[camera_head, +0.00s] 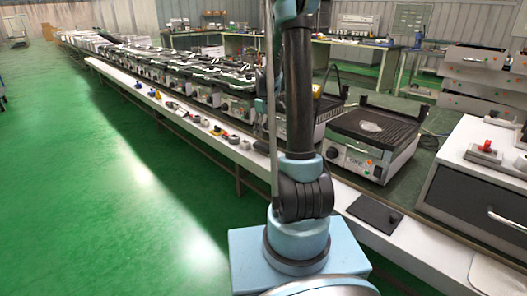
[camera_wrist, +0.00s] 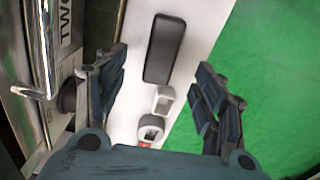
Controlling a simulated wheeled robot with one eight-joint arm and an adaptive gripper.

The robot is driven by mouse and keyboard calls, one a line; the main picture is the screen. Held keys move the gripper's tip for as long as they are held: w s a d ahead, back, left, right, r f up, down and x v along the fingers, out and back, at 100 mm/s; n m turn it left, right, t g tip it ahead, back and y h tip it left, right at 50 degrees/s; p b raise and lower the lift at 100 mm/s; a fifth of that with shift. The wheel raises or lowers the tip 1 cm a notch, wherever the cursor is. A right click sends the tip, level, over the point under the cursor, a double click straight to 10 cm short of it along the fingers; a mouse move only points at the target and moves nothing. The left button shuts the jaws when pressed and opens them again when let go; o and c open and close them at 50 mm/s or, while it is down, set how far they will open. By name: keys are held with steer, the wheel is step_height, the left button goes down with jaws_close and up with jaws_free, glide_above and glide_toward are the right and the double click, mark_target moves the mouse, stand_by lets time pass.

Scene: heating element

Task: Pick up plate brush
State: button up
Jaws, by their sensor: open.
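No thing in view is clearly a plate brush. In the wrist view a dark rounded oblong piece (camera_wrist: 164,48), which may be the brush, lies on a white ledge (camera_wrist: 205,22). Below it in the picture are a small white-grey block (camera_wrist: 163,99) and a grey-white piece with a dark opening and a bit of red (camera_wrist: 150,130). My gripper (camera_wrist: 160,76) is open and empty, its fingers on either side of this row. I cannot tell its height above the ledge.
A metal appliance (camera_wrist: 42,60) stands close to my left finger; green floor (camera_wrist: 260,60) lies to the right. In the head view, a ribbed-plate grill (camera_head: 375,140), a dark flat pad (camera_head: 375,214) and a red-handled item (camera_head: 486,151) on a cabinet are to the right. Floor at left is clear.

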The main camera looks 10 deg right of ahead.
mark_target(263, 145)
step_height(263, 145, down, 4)
steer(key=shift+f, duration=0.25)
steer(key=f, duration=0.3)
steer(key=shift+w+a+f, duration=0.1)
steer(key=shift+a+f, duration=0.2)
steer(key=shift+f, duration=0.8)
steer(key=c, duration=1.3)
steer(key=shift+r, duration=0.1)
step_height(263, 145, up, 10)
steer(key=shift+f, duration=0.1)
